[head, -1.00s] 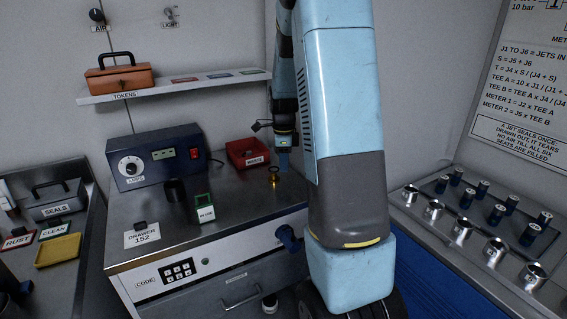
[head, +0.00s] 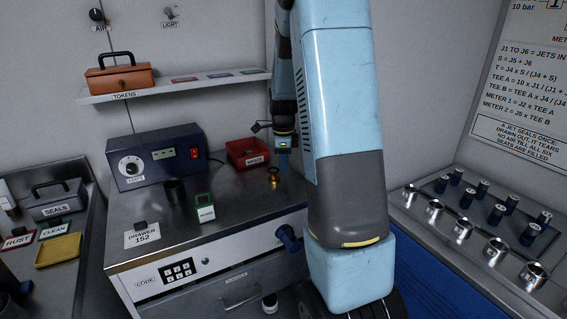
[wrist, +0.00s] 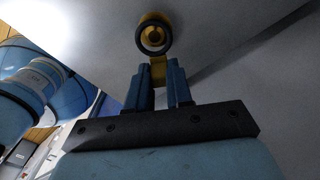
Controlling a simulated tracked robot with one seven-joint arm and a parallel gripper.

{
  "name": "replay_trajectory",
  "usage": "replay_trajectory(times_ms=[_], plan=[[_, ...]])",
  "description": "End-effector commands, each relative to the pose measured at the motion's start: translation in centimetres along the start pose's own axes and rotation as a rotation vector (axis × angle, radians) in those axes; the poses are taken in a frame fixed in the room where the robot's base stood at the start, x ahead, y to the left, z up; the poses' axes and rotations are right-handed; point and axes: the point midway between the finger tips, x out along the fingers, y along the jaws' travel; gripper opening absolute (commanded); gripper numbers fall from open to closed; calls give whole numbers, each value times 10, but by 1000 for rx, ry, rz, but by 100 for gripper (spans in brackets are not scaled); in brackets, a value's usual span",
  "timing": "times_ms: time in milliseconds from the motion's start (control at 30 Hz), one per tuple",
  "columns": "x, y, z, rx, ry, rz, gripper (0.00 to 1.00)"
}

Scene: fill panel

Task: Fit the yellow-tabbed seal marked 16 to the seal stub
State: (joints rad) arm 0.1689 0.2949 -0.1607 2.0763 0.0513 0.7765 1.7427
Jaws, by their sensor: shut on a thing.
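My gripper (wrist: 162,85) is shut on the yellow tab of the seal (wrist: 158,72) in the wrist view. In the head view my gripper (head: 283,163) points down over the worktop, right beside a small brass upright piece (head: 274,184), which looks like the seal stub. A dark ring shows at the top of this piece. Whether the seal is around the stub or only above it cannot be told.
A red bin (head: 247,153) stands close behind my gripper. A dark cup (head: 175,190), a green-and-white holder (head: 204,208) and a blue control box (head: 155,157) stand to the left on the worktop (head: 240,205). A shelf (head: 180,88) runs above.

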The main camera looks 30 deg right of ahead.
Motion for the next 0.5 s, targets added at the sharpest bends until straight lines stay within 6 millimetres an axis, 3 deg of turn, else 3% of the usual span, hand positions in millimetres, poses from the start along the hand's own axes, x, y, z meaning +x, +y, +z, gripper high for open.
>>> replay_trajectory(times_ms=[500], plan=[[11,0,0,0,1,1,0]])
